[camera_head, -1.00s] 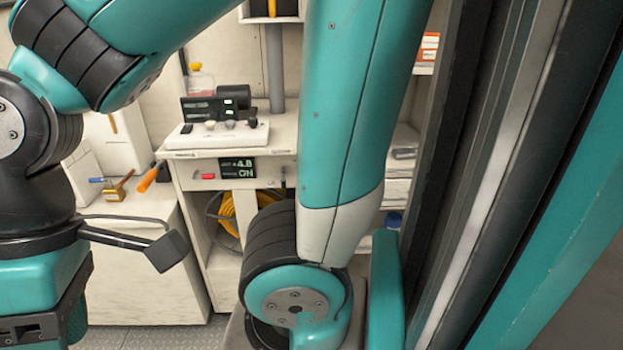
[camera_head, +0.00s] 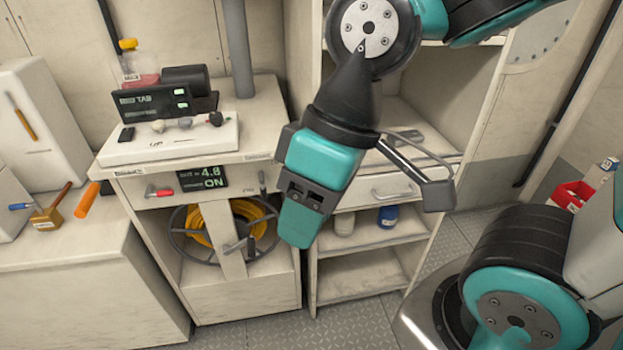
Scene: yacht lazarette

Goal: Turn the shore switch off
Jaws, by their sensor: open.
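A cabinet front carries a black display (camera_head: 203,178) that shows a number and the word ON in green. Left of the display is a red-ended handle (camera_head: 157,191); right of it is a small grey upright lever (camera_head: 262,182). The labels are too small to read, so I cannot tell which is the shore switch. My gripper (camera_head: 297,226) is open and points down, in front of the cabinet's right edge, to the right of the lever. It appears apart from the lever and holds nothing visible. Its jaw gap is mostly hidden by its own body.
A white board with several knobs (camera_head: 186,143) lies on the cabinet top beside a black device (camera_head: 150,104). Below, a yellow hose reel (camera_head: 228,229) fills an open bay. Shelves (camera_head: 365,272) and a drawer (camera_head: 376,194) are right. An orange-handled tool (camera_head: 87,200) lies on the left counter.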

